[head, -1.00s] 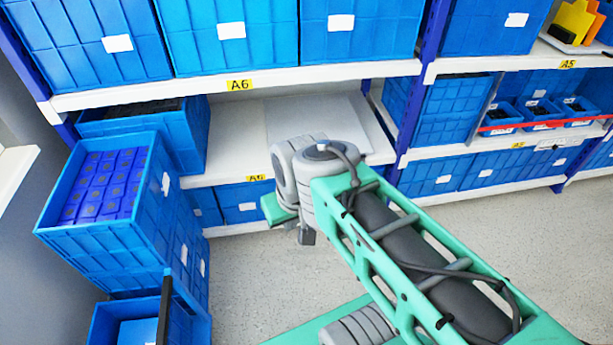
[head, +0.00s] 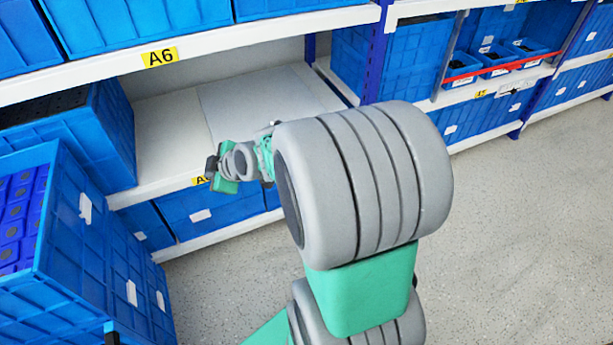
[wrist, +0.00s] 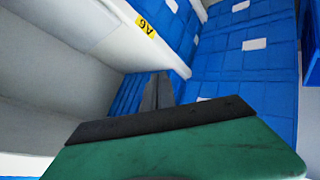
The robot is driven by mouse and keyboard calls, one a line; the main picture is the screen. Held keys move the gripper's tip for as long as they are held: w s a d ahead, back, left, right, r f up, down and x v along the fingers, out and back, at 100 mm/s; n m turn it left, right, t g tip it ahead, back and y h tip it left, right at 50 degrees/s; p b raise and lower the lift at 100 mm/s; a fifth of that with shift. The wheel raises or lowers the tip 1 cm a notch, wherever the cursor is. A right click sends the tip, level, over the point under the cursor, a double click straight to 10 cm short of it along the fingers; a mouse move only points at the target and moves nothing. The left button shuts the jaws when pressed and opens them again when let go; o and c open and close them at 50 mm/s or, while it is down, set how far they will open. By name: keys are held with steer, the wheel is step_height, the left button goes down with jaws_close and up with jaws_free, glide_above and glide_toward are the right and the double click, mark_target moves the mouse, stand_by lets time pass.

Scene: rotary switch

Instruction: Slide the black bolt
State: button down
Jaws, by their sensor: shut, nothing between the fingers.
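I cannot make out a black bolt in either current view. My gripper (wrist: 160,92) shows in the wrist view as two dark fingers together, with nothing between them. Blue boxes lie beyond the fingertips. In the head view my gripper (head: 211,167) is small and dark at the far end of my arm, in front of the lower shelf. My own arm hides part of the shelf and floor there.
A white shelf edge with a yellow A6 label (head: 160,57) runs above the open bay. Blue boxes (head: 66,130) crowd the left. Blue bins behind a red bar (head: 462,76) stand at right. Speckled floor (head: 520,220) is clear at right.

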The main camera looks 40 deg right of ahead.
steer(key=w+d+f+n+t+h+b, duration=0.2)
steer(key=w+d+f+t+b, duration=0.25)
steer(key=d+f+b, duration=0.65)
steer(key=s+d+f+t+h+b, duration=0.1)
steer(key=s+d+f+h+b, duration=0.2)
steer(key=d+f+h, duration=0.45)
steer(key=s+d+f+t+h+b, duration=0.15)
steer(key=d+f+b, duration=0.3)
steer(key=d, duration=0.55)
steer(key=w+d+g+p, duration=0.1)
steer(key=w+d+p, duration=0.3)
steer(key=w+d, duration=0.2)
steer(key=d, duration=0.2)
steer(key=shift+w+d+p, duration=0.25)
steer(key=shift+d+p, duration=0.05)
steer(key=shift+d, duration=0.1)
steer(key=shift+r, duration=0.1)
